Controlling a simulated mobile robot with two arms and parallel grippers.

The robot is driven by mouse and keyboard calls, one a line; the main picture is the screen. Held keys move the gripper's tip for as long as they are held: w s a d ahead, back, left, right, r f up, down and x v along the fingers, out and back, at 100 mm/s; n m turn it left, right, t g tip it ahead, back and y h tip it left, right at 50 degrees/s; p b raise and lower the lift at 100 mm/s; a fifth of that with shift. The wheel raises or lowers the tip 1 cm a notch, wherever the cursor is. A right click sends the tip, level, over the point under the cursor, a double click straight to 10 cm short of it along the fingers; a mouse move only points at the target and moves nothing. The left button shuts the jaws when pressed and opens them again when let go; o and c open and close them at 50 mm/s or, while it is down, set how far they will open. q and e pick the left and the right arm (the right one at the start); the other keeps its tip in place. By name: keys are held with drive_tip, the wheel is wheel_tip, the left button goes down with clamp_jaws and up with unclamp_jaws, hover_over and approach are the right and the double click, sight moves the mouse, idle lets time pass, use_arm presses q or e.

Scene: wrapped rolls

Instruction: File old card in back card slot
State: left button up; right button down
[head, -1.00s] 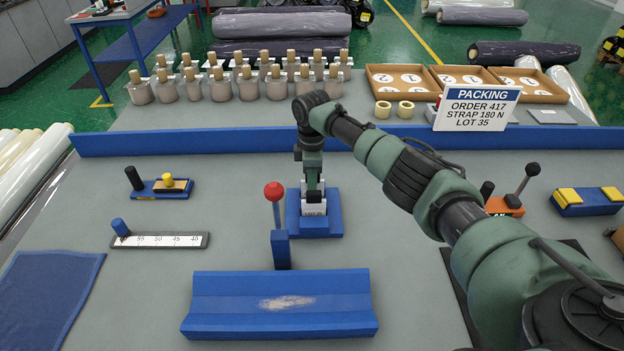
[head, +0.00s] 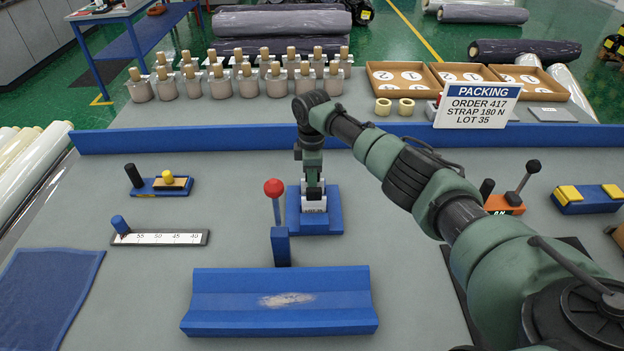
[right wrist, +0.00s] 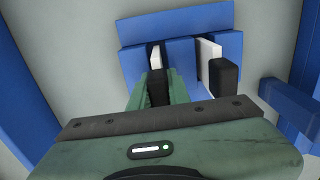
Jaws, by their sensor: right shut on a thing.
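The blue card holder (head: 329,222) stands mid-table in the head view, below my right gripper (head: 313,194). In the right wrist view, the holder (right wrist: 185,30) has two white cards in it, each with a black grip. My right gripper (right wrist: 158,92) is shut on the black grip of the back card (right wrist: 155,57), the one nearer the blue rail. This card stands at the back slot; how deep it sits is hard to tell. The front card (right wrist: 209,50), with its black grip free, stands in the front slot. My left gripper is not in view.
A red-knobbed lever (head: 275,190) on a blue post stands just in front left of the holder. A blue cradle (head: 280,302) lies nearer. A blue rail (head: 200,140) runs behind. A sign (head: 477,106) stands at the back right.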

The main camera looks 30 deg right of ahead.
drive_tip(key=c, duration=1.3)
unclamp_jaws()
drive_tip(key=shift+o, duration=0.2)
wheel_tip(320, 180, up, 8)
drive_tip(key=shift+f+b, duration=0.1)
drive_tip(key=shift+b, duration=0.55)
